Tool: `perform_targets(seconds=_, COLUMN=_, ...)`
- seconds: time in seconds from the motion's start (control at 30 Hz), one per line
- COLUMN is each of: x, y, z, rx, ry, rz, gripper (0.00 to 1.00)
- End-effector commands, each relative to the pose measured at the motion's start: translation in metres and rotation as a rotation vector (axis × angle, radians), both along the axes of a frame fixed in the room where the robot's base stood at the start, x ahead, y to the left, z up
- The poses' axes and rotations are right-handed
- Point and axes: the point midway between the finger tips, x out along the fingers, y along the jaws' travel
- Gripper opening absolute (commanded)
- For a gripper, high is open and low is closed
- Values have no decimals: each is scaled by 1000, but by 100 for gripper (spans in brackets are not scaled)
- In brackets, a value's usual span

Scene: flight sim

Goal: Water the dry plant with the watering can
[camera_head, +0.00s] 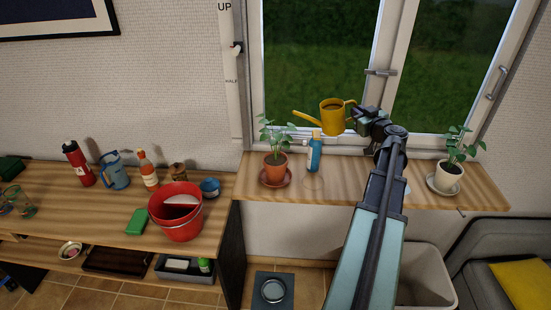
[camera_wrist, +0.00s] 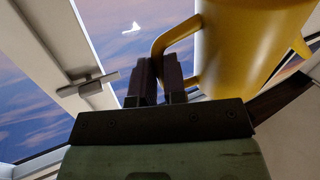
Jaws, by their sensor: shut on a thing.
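The yellow watering can (camera_head: 332,116) is held above the windowsill in front of the window, its spout pointing left. It looks roughly upright in the head view. My gripper (camera_head: 362,116) is shut on its handle; the wrist view shows the fingers (camera_wrist: 160,82) closed at the handle (camera_wrist: 178,38) beside the can's body (camera_wrist: 240,45). A plant in a terracotta pot (camera_head: 275,169) stands on the sill to the left, below and left of the spout. Another plant in a white pot (camera_head: 447,177) stands at the sill's right. Which soil is dry I cannot tell.
Window handles (camera_head: 380,72) are close behind the gripper. A red bucket (camera_head: 176,222) and several bottles stand on the left bench. A grey bin (camera_head: 425,275) is below the sill.

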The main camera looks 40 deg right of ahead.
Motion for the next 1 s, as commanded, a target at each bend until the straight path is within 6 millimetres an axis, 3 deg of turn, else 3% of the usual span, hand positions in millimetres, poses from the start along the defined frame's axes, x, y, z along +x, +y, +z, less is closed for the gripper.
perform_targets(seconds=1.0, x=3, y=6, z=9, rx=-54, ry=25, rz=0, gripper=0)
